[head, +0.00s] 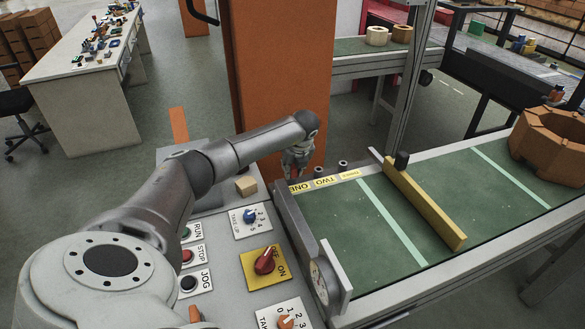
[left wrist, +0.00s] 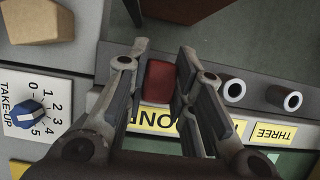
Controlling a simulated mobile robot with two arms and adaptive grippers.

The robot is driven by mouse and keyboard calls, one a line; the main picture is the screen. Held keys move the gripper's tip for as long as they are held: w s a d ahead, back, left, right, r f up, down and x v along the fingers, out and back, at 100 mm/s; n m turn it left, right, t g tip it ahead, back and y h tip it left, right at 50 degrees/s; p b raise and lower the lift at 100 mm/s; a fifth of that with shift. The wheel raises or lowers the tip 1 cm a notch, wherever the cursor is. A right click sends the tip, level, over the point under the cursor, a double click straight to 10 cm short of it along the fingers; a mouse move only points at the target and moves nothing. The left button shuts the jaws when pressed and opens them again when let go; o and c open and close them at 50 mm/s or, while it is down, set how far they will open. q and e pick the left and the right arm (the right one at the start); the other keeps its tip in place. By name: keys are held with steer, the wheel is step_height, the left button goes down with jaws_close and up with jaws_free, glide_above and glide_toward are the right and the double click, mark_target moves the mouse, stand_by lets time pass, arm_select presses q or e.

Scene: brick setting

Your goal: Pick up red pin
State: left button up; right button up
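The red pin (left wrist: 159,82) shows in the left wrist view, beside the yellow ONE label (left wrist: 150,121). My left gripper (left wrist: 161,65) has one finger on each side of it, with a gap between the fingers wide enough for the pin. The fingers look open, with slight gaps beside the pin. In the head view my left gripper (head: 297,168) points down at the far end of the panel, near the ONE label, and hides the pin. My right gripper is not in view.
Two grey hollow posts (left wrist: 233,90) stand right of the pin, by the TWO and THREE labels. A tan block (head: 246,186) sits on the control panel with knobs and buttons. A yellow bar (head: 424,204) crosses the green belt (head: 345,225). An orange column (head: 283,80) stands behind my arm.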

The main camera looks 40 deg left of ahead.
arm_select(q)
jaws_close()
